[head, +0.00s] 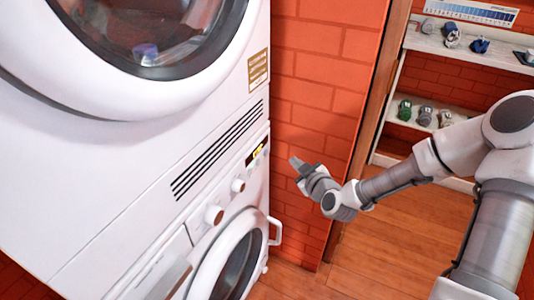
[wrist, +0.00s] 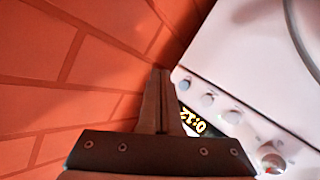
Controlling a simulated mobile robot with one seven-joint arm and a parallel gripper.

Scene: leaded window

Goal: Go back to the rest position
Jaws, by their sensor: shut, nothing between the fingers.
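My gripper (head: 297,165) is at the end of my arm, which reaches in from the right of the head view. It is raised in front of the orange brick wall, to the right of the stacked white machines, and touches nothing that I can see. In the wrist view my gripper (wrist: 161,75) points up the picture with its fingers together and nothing between them. The brick wall (wrist: 60,60) is on its left and a white machine (wrist: 235,60) on its right.
The upper machine (head: 130,140) and the lower machine (head: 190,245), with its round door (head: 235,260) and handle, fill the left. Shelves (head: 440,85) with small items stand at the back right. The wooden floor (head: 385,245) below my arm looks clear.

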